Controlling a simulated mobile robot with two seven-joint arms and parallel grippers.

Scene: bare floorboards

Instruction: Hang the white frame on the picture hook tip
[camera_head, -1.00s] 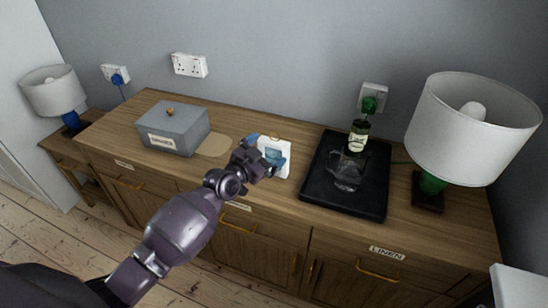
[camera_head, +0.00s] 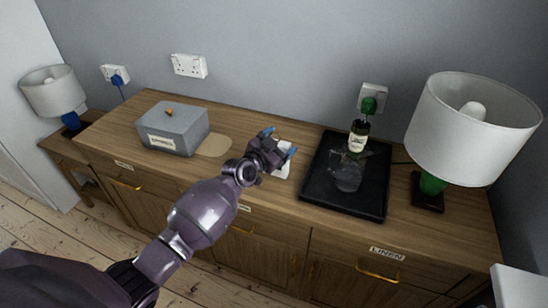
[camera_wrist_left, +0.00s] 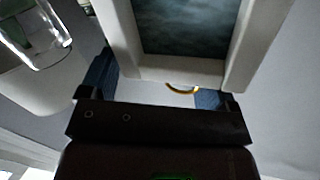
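The white frame (camera_head: 282,162) is on the middle of the wooden sideboard, partly hidden by my left gripper. In the left wrist view the white frame (camera_wrist_left: 180,69) fills the top, with a dark cloudy picture inside and a brass ring (camera_wrist_left: 183,89) on its near edge. My left gripper (camera_head: 281,143) is at the frame, its blue fingers spread apart. In the wrist view the fingers stand either side of the ring; the frame covers part of the right finger. I cannot tell whether they touch the frame. No picture hook shows. My right gripper is out of view.
A black tray (camera_head: 313,190) with a glass jug (camera_head: 348,176) and a green bottle (camera_head: 359,133) is close on the right. A grey box (camera_head: 178,129) and tan mat (camera_head: 214,145) are left. A green lamp (camera_head: 432,184) stands far right. The wall behind has sockets (camera_head: 189,66).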

